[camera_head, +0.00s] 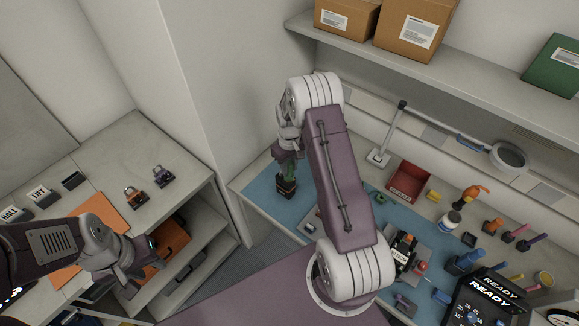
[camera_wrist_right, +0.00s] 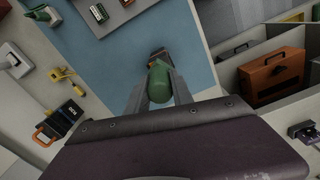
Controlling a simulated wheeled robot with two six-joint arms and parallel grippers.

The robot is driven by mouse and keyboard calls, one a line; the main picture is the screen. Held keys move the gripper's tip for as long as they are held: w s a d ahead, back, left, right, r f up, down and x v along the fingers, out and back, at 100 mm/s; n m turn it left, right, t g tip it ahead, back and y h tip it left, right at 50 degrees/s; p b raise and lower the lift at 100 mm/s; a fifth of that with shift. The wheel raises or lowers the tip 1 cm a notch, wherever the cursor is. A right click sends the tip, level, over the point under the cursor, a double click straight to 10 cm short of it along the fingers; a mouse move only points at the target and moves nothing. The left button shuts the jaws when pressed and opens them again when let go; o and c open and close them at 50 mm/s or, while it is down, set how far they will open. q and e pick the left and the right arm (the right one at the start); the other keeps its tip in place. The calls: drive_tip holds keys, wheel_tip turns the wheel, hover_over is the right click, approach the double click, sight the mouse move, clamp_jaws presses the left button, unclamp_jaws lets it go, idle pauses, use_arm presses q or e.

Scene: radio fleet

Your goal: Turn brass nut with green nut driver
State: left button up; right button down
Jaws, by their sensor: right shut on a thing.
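My right gripper (camera_head: 288,156) points down over the left part of the blue mat (camera_head: 258,190). It is shut on the green nut driver (camera_head: 289,172), whose rounded green handle (camera_wrist_right: 159,82) sits between the two fingers in the right wrist view. The driver stands roughly upright above a small dark block (camera_head: 286,187) on the mat; part of the block (camera_wrist_right: 157,53) shows past the handle. The brass nut cannot be made out; the driver or block may hide it. My left gripper (camera_head: 150,258) hangs by the left shelf unit, and its finger opening is unclear.
Orange and dark padlocks (camera_head: 134,196) (camera_head: 163,175) lie on the left counter. An orange case (camera_head: 173,240) sits on a shelf below it. The mat's left end is mostly clear.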

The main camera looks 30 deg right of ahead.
drive_tip(key=shift+f+b, duration=0.5)
drive_tip(key=shift+f, duration=0.2)
idle(0.7)
idle(0.4)
drive_tip(key=m, duration=0.7)
drive_tip(key=shift+m, duration=0.3)
drive_tip(key=m, duration=0.7)
drive_tip(key=shift+r+p, duration=0.15)
drive_tip(key=shift+p, duration=0.15)
